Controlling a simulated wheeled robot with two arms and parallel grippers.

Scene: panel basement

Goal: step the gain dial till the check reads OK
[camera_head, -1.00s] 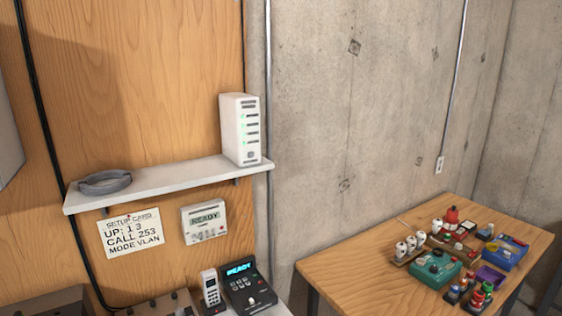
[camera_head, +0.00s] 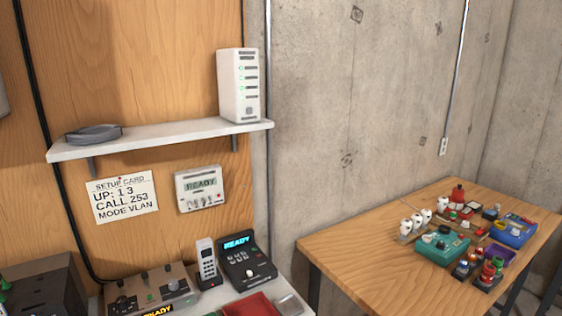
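A brown console (camera_head: 125,288) with several knobs stands at the bottom left, cut off by the lower edge. Which knob is the gain dial, I cannot tell. A black desk unit (camera_head: 245,262) with a white knob (camera_head: 250,273) has a blue display reading READY. A small white wall panel (camera_head: 200,190) also reads READY. No display in view reads OK. Neither of my grippers is in view.
A setup card (camera_head: 122,198) reads UP: 1 3, CALL 253, MODE VLAN. A shelf (camera_head: 160,138) holds a white router (camera_head: 238,85) and a grey coil (camera_head: 93,134). A cordless handset (camera_head: 207,262) and red tray (camera_head: 250,306) are below. A wooden table (camera_head: 345,251) at right carries several small devices.

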